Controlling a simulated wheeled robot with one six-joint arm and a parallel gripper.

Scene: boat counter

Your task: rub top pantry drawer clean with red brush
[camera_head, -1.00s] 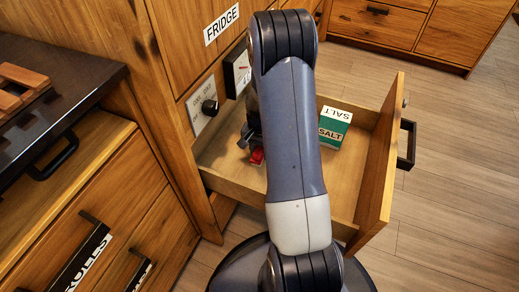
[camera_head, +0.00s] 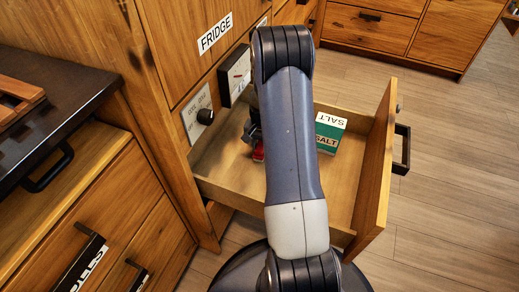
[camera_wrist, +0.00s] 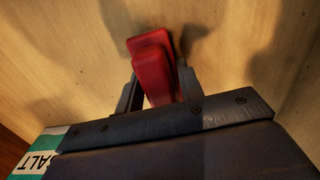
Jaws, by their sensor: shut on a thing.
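The open drawer (camera_head: 228,188) has a pale wooden floor and stands pulled out below the fridge label. The red brush (camera_wrist: 152,68) is between the fingers of my gripper (camera_wrist: 152,90) in the wrist view, and the gripper is shut on it. The brush is at or close to the drawer floor; I cannot tell whether it touches. In the head view only a small red part of the brush (camera_head: 258,152) shows beside my arm, which hides most of the gripper and the drawer's middle.
A green and white salt box (camera_head: 327,131) stands in the drawer to the right of my arm; its corner also shows in the wrist view (camera_wrist: 38,160). The drawer front (camera_head: 376,170) with its black handle is at the right. A dark counter (camera_head: 60,95) is at the left.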

